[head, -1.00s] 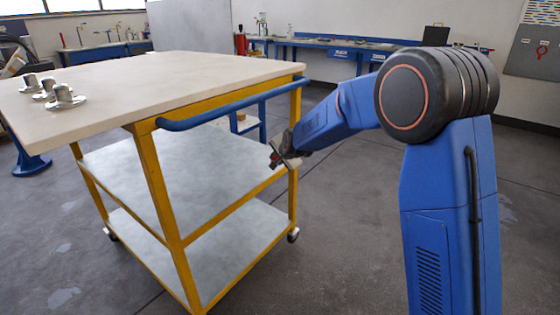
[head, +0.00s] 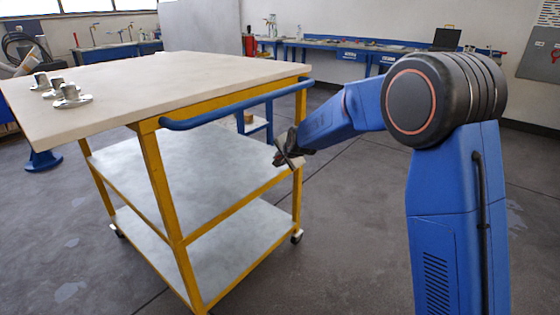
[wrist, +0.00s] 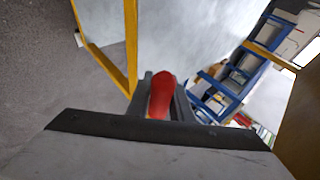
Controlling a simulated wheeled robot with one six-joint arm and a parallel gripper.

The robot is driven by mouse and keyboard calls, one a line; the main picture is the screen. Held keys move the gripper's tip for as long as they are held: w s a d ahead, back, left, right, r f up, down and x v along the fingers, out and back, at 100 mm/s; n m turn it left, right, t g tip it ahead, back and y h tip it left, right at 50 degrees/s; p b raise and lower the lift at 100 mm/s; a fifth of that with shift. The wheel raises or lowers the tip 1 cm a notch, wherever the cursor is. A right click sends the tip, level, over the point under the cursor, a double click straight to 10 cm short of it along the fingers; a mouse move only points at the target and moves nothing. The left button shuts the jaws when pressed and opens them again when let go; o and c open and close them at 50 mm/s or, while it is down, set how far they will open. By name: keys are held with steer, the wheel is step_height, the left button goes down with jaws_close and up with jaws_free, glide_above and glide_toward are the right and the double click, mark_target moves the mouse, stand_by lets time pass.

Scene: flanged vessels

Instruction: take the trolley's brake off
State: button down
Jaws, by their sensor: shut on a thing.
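The trolley (head: 160,195) stands at the left in the head view, with a yellow frame, a pale top, grey shelves and a blue push bar (head: 235,105). My gripper (head: 285,156) is beside its near right leg, below the push bar's right end. In the wrist view a red-ended handle (wrist: 161,94) sits between my dark fingers, and the gripper is shut on it. It looks like the brake lever. Its lower part and its mount are hidden by the gripper. A castor (head: 296,237) shows under the right leg.
Several metal flanged pieces (head: 70,96) stand on the trolley top's left end. A blue workbench (head: 345,52) runs along the back wall. A blue stand (head: 258,124) is behind the trolley. The floor right of the trolley is clear.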

steer(key=c, duration=1.6)
jaws_free()
steer(key=shift+r, duration=0.1)
steer(key=v, duration=1.7)
steer(key=shift+s+r, duration=0.15)
steer(key=shift+d, duration=0.1)
steer(key=s+d+r+n+g+h, duration=0.2)
steer(key=s+d+n, duration=0.3)
steer(key=s+d, duration=1.4)
steer(key=s+d+f+n, duration=0.1)
steer(key=s+d+f, duration=0.1)
steer(key=s, duration=0.6)
steer(key=s+d+f+n+g+h, duration=0.1)
steer(key=s+d, duration=0.3)
steer(key=s, duration=0.5)
steer(key=s+d+f+n+g+h, duration=0.1)
steer(key=s+d+f+n, duration=0.1)
steer(key=s, duration=0.7)
steer(key=shift+s+d+f, duration=0.1)
steer(key=shift+d+f, duration=0.2)
steer(key=shift+f, duration=0.25)
steer(key=shift+s+d+f, duration=0.1)
steer(key=shift+d+f, duration=0.25)
steer(key=shift+f, duration=0.2)
